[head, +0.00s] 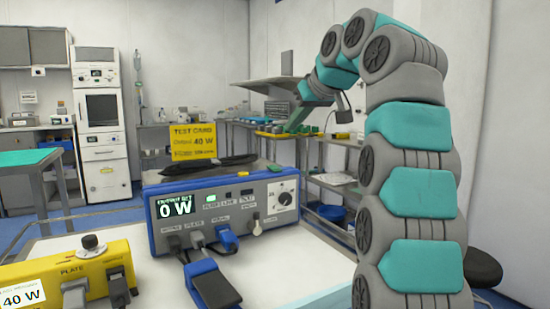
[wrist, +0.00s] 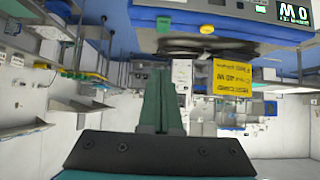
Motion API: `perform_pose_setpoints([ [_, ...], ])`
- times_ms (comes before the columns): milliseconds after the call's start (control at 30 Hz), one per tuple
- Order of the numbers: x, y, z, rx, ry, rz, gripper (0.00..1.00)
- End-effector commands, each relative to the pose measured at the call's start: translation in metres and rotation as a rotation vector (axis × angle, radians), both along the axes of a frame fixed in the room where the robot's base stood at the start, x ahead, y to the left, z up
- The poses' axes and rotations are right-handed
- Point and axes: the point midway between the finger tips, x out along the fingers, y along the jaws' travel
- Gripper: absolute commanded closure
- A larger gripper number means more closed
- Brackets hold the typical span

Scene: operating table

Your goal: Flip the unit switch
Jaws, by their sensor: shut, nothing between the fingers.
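The blue and grey unit (head: 215,215) stands on the white table in the head view. Its display (head: 175,207) reads 0 W, and a dial (head: 284,198) is at the right of its front. A lit green indicator (head: 197,236) and small controls sit between them; I cannot tell surely which is the switch. My gripper (head: 293,122) is above and behind the unit, apart from it. In the wrist view the unit (wrist: 240,20) appears upside down at the top, and my gripper (wrist: 162,75) is shut and empty.
A yellow box (head: 70,270) with a knob stands at the front left. A blue plug (head: 215,288) and cables are at the unit's front. A yellow sign (head: 194,141) reading 40 W stands behind the unit. The white table (head: 285,265) is bare to the unit's right.

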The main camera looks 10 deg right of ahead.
Motion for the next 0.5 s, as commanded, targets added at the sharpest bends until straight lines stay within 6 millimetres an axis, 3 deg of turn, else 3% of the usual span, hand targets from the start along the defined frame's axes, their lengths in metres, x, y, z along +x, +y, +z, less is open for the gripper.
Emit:
perform_pose_setpoints([
  [267,0.001,0.001,-0.001,0.000,0.000,0.000,1.00],
  [500,0.021,0.007,-0.020,-0.001,0.002,0.000,1.00],
])
